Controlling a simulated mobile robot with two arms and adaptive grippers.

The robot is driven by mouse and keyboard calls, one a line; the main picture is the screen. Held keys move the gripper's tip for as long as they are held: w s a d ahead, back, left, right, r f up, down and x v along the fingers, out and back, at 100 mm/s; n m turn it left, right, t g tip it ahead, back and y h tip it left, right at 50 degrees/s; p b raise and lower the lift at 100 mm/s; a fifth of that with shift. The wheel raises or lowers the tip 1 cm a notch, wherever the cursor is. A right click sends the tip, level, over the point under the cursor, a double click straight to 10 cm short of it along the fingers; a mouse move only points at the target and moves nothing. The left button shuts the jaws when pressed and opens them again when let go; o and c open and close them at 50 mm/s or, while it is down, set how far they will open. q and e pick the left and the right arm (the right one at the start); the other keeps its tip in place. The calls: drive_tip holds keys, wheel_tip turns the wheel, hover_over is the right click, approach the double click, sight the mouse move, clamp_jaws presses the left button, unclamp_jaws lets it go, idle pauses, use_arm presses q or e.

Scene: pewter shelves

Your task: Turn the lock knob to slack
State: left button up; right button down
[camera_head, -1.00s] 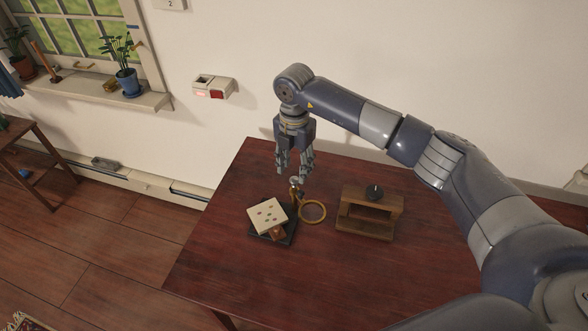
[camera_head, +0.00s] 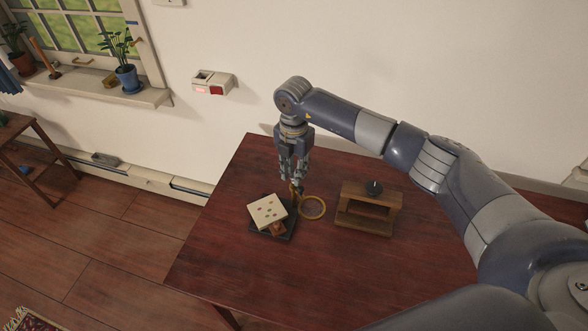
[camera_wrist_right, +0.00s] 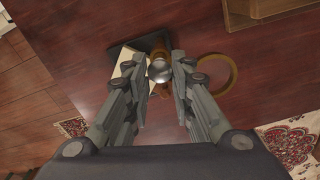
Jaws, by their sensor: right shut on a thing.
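A small device stands on the table, with a cream plate (camera_head: 267,211) with coloured dots, tilted over a dark base (camera_head: 285,232). A brass ring (camera_head: 313,208) lies beside it on the right. At the device's back edge is a lock knob, seen in the right wrist view as a round silver top (camera_wrist_right: 159,70) on a brass-coloured part. My right gripper (camera_head: 296,181) points down over it and is shut on the knob, one finger on each side. The fingers hide most of the knob in the head view. My left gripper is not in view.
A wooden stand (camera_head: 366,221) with a black knob (camera_head: 374,187) on top is to the right of the ring. The front of the table (camera_head: 300,275) is clear. A white wall box (camera_head: 212,82) with a red part is behind.

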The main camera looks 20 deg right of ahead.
drive_tip(key=shift+n+b, duration=0.4)
drive_tip(key=n+b, duration=0.4)
drive_tip(key=shift+d+f+n, duration=0.1)
drive_tip(key=shift+f+n, duration=0.05)
drive_tip(key=shift+n, duration=0.15)
drive_tip(key=n+b, duration=0.2)
drive_tip(key=n, duration=0.1)
drive_tip(key=shift+n+b, duration=0.3)
drive_tip(key=shift+b, duration=0.1)
drive_tip(key=n+b, duration=0.3)
drive_tip(key=n, duration=0.1)
drive_tip(key=shift+n, duration=0.3)
use_arm(q)
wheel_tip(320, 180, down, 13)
drive_tip(key=b, duration=0.2)
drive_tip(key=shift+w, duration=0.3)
use_arm(e)
drive_tip(key=shift+n, duration=2.2)
drive_tip(key=shift+r, duration=0.2)
drive_tip(key=c, duration=1.4)
unclamp_jaws()
